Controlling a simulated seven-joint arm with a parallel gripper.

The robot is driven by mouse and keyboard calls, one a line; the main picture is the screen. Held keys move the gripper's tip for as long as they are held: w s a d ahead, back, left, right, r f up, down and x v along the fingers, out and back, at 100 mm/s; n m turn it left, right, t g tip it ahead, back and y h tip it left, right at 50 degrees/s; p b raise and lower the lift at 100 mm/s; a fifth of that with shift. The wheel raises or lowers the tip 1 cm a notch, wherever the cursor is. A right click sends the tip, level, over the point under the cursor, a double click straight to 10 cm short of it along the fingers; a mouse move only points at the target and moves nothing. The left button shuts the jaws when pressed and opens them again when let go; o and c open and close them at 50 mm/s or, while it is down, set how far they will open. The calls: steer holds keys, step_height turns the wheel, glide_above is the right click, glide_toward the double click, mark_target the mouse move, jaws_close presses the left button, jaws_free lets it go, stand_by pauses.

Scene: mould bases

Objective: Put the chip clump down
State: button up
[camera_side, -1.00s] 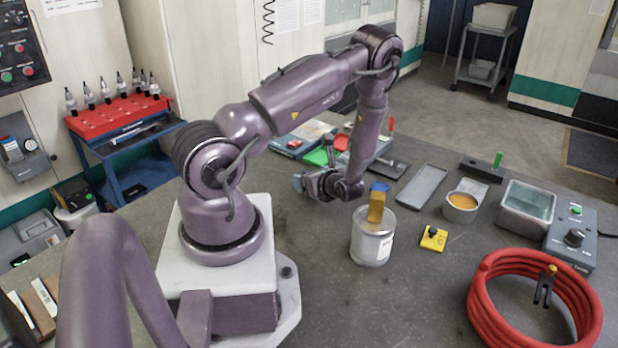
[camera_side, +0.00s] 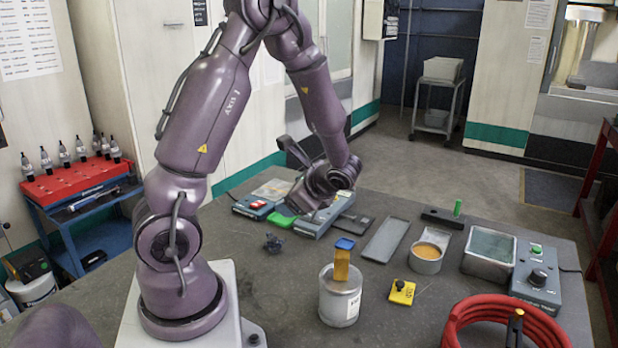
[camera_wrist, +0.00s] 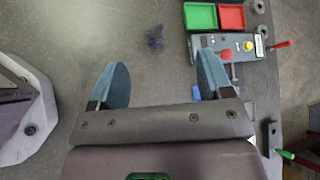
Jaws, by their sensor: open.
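The chip clump (camera_side: 273,243) is a small dark blue-grey tangle lying on the bare dark worktop, left of the metal can. In the wrist view the chip clump (camera_wrist: 155,38) lies on the worktop beyond the fingertips, roughly in line with the gap between them. My gripper (camera_side: 302,198) is raised above the worktop, up and to the right of the clump in the side view, and apart from it. In the wrist view my gripper (camera_wrist: 162,78) has two blue finger pads spread wide with nothing between them.
A metal can (camera_side: 338,303) holds a yellow block with a blue top. A yellow tag (camera_side: 402,292), a cup of orange stuff (camera_side: 427,258), a grey tray (camera_side: 386,240) and a red hose coil (camera_side: 450,325) lie to the right. Bare worktop surrounds the clump.

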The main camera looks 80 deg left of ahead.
steer(key=s+d+r+n+t+h, duration=0.1)
steer(key=d+r+n+t+h, duration=0.2)
steer(key=d+r, duration=0.5)
steer(key=s+d+r+n+t+h, duration=0.1)
steer(key=d+r+n+t+h, duration=0.3)
steer(key=d, duration=1)
step_height(320, 180, up, 4)
steer(key=t+h, duration=0.2)
steer(key=t, duration=0.1)
steer(key=shift+d+h, duration=0.3)
steer(key=shift+d, duration=0.1)
